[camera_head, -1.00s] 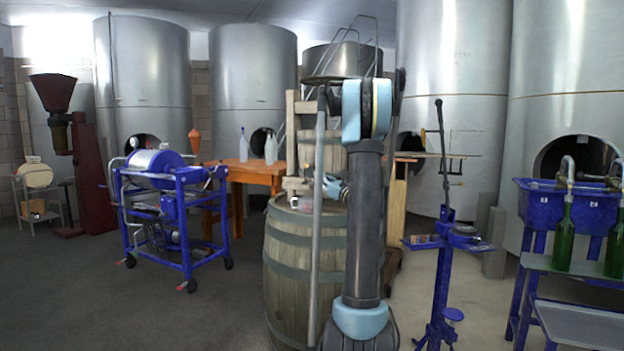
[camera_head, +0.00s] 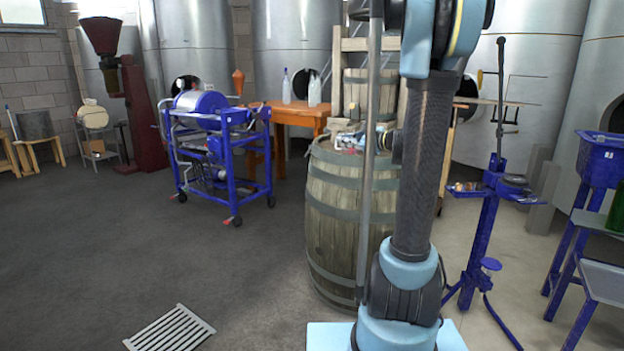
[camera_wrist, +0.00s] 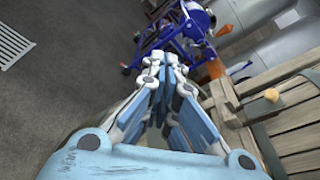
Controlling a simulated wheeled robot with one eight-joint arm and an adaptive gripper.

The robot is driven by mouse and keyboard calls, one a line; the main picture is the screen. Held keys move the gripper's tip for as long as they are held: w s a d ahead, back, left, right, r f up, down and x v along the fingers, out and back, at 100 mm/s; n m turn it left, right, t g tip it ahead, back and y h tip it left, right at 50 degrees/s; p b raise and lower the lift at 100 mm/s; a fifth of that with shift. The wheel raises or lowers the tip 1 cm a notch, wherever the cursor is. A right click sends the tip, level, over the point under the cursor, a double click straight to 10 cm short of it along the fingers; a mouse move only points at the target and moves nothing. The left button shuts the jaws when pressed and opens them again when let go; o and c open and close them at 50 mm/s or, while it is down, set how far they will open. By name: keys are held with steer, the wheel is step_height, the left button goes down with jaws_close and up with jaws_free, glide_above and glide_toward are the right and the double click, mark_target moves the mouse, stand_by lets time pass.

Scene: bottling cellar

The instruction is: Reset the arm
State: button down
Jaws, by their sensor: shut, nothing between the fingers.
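My gripper (camera_wrist: 166,66) shows in the wrist view, its blue and grey fingers drawn together at the tips with nothing between them. In the head view my arm stands upright right of the middle, in front of a wooden barrel (camera_head: 335,220), and hides part of it. My gripper is hard to make out there among small things by the barrel top. In the wrist view the fingertips point toward a blue wheeled machine (camera_wrist: 180,35), apart from it.
The blue machine (camera_head: 215,150) and an orange table (camera_head: 290,112) stand left of the barrel. A blue stand (camera_head: 483,240) and a blue bottle filler (camera_head: 605,160) are at right. A floor grate (camera_head: 170,330) lies front left.

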steer(key=s+a+f+n+g+h, duration=0.25)
steer(key=s+f+n, duration=0.3)
steer(key=s, duration=0.45)
steer(key=s+a+f+n+g+h, duration=0.1)
steer(key=s+f+n+g+h, duration=0.15)
steer(key=s+f+n, duration=0.6)
steer(key=s+d+f+n+g+h, duration=0.1)
steer(key=s+d+f+n+h, duration=0.1)
steer(key=s, duration=0.8)
steer(key=s+d+f+n+g+h, duration=0.2)
steer(key=s+d+f+h, duration=0.3)
steer(key=s+d, duration=0.3)
steer(key=shift+s+f+n+g, duration=0.3)
steer(key=shift+s+f+n, duration=0.4)
steer(key=shift+s+f, duration=0.25)
steer(key=shift+a, duration=0.1)
steer(key=shift+w+f, duration=0.15)
steer(key=shift+w, duration=0.3)
